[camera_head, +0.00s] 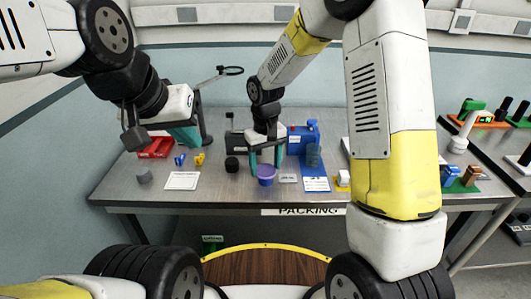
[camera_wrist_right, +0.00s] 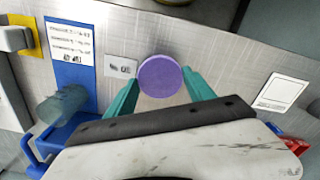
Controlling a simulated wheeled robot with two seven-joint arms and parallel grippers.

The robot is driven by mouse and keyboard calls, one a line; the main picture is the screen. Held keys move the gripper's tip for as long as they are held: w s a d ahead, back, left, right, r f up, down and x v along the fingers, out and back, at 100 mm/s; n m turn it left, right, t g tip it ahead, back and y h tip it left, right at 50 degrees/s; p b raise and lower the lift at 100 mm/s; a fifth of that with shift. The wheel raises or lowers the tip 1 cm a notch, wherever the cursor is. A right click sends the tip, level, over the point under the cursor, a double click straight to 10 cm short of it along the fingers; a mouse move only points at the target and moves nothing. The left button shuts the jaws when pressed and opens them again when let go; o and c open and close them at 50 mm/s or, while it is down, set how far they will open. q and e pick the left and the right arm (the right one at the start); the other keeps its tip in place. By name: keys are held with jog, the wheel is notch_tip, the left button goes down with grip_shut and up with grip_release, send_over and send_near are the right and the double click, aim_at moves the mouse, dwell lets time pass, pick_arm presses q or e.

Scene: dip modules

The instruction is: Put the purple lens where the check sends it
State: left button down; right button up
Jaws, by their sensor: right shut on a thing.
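The purple lens (camera_wrist_right: 160,76) is a round purple disc between the teal fingertips of my right gripper (camera_wrist_right: 161,80). In the head view, the lens (camera_head: 266,172) shows near the front middle of the grey table, and my right gripper (camera_head: 266,159) reaches down to it, shut on it. I cannot tell whether the lens touches the table. My left gripper (camera_head: 184,135) hangs over the table's left back part, away from the lens. Its fingers are partly hidden, so its opening is unclear.
A red tray (camera_head: 155,148), blue clip (camera_head: 180,160), yellow clip (camera_head: 199,159), grey block (camera_head: 144,176) and white card (camera_head: 182,181) lie left. A black round piece (camera_head: 232,165) is near the lens.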

aim_at(266, 170)
jog(key=o, duration=1.3)
jog(key=shift+f, duration=0.1)
notch_tip(266, 170, up, 12)
jog(key=s+d+r+m+t+y, duration=0.1)
jog(key=s+d+r+m+t, duration=0.1)
jog(key=s+d+r, duration=0.55)
jog(key=s+d+r+t, duration=0.1)
jog(key=s+d, duration=0.1)
jog(key=s, duration=0.2)
jog(key=s+d+r+m+t, duration=0.1)
jog(key=s+d, duration=0.1)
jog(key=s, duration=0.2)
jog(key=s+d+r+m+t+y, duration=0.1)
jog(key=s+d+t, duration=0.1)
jog(key=s, duration=0.2)
jog(key=shift+s+d, duration=0.1)
jog(key=shift+d, duration=0.25)
